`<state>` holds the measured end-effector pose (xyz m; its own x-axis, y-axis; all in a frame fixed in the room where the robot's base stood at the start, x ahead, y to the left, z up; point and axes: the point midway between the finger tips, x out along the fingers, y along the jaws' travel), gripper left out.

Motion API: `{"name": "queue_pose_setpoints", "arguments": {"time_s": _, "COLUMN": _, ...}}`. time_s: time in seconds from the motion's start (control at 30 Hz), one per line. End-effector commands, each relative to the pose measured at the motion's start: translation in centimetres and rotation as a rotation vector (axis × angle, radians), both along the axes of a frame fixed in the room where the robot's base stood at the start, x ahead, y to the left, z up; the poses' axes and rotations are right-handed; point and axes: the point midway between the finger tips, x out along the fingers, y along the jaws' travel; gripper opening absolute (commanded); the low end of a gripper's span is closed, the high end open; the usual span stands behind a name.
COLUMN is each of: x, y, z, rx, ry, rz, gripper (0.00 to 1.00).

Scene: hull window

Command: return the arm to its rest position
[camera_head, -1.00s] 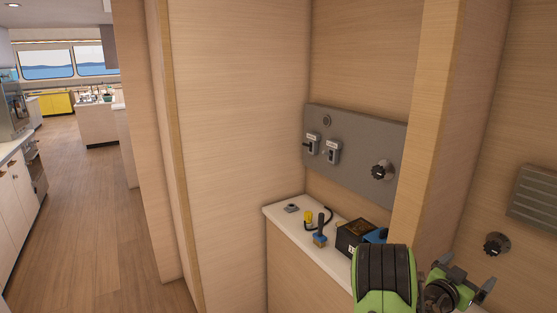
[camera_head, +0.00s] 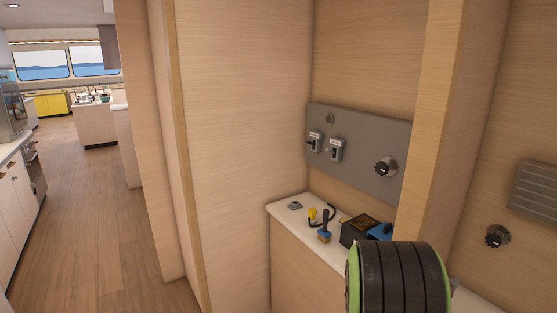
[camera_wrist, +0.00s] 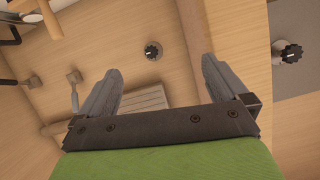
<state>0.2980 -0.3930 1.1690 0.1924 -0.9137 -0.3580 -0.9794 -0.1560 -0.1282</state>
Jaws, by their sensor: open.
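My arm (camera_head: 400,278) shows as a green and black link at the lower right of the head view, in front of the white counter. My gripper is hidden in the head view. In the wrist view my gripper (camera_wrist: 162,82) is open, its two grey fingers spread wide with nothing between them. Beyond the fingers are a wood wall, a slatted vent (camera_wrist: 143,103) and a black knob (camera_wrist: 153,50). The gripper appears clear of them.
A grey panel (camera_head: 358,133) with switches and a knob is on the alcove wall. The white counter (camera_head: 290,222) below holds a brush (camera_head: 325,228), a yellow item (camera_head: 312,213) and a black box (camera_head: 358,231). A wood post (camera_head: 440,120) stands beside my arm. The floor at left is open.

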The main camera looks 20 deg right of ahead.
Motion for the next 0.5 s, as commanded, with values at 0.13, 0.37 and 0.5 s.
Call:
{"name": "queue_pose_setpoints", "arguments": {"time_s": 0.13, "x": 1.4, "y": 7.3, "z": 1.1, "rx": 0.186, "ry": 0.032, "rz": 0.161, "gripper": 1.0}}
{"name": "queue_pose_setpoints", "arguments": {"time_s": 0.37, "x": -1.1, "y": 26.3, "z": 2.6, "rx": 0.451, "ry": 0.282, "rz": 0.763, "gripper": 1.0}}
{"name": "queue_pose_setpoints", "arguments": {"time_s": 0.5, "x": -6.8, "y": 35.3, "z": 2.5, "rx": 0.452, "ry": 0.504, "rz": 1.154, "gripper": 1.0}}
